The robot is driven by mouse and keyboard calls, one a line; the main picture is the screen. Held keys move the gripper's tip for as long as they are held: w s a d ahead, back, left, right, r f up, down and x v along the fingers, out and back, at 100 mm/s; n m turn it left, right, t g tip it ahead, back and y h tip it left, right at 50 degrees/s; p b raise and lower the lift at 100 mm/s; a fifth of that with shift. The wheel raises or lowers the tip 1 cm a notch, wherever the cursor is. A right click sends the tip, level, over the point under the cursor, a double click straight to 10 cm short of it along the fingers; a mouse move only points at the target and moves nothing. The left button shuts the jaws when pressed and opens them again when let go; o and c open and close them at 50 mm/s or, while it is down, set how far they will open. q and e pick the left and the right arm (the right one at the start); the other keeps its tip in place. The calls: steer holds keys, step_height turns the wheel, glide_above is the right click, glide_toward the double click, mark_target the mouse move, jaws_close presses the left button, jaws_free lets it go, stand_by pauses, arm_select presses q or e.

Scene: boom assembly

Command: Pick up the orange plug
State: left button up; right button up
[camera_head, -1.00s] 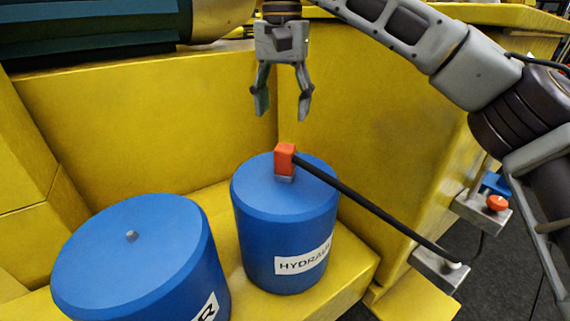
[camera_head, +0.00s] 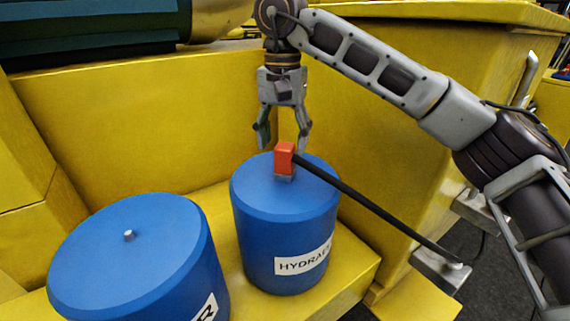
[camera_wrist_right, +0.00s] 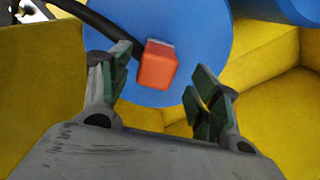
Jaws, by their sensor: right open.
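The orange plug (camera_head: 285,156) stands on top of the blue drum labelled "HYDRAU..." (camera_head: 262,205), on a small grey base, with a black hose (camera_head: 375,213) running from it to the lower right. My right gripper (camera_head: 281,143) points down, open and empty, just above and slightly behind the plug. In the right wrist view the orange plug (camera_wrist_right: 157,66) lies ahead of and between the two spread fingers (camera_wrist_right: 160,85), without visible contact. My left gripper is not in view.
A second blue drum (camera_head: 135,255) with a small metal stub (camera_head: 129,236) on top stands at the left. Yellow walls (camera_head: 150,120) rise behind the drums. The hose ends at a grey block (camera_head: 440,270) on the right.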

mark_target(285, 160)
steer(key=shift+f, duration=0.5)
steer(key=shift+d+f+p, duration=0.15)
steer(key=shift+f+p, duration=0.2)
steer(key=shift+f, duration=0.7)
steer(key=shift+d+f+p, duration=0.1)
steer(key=shift+f+p, duration=0.25)
steer(key=shift+f, duration=1.2)
jaws_close()
steer(key=shift+r, duration=0.2)
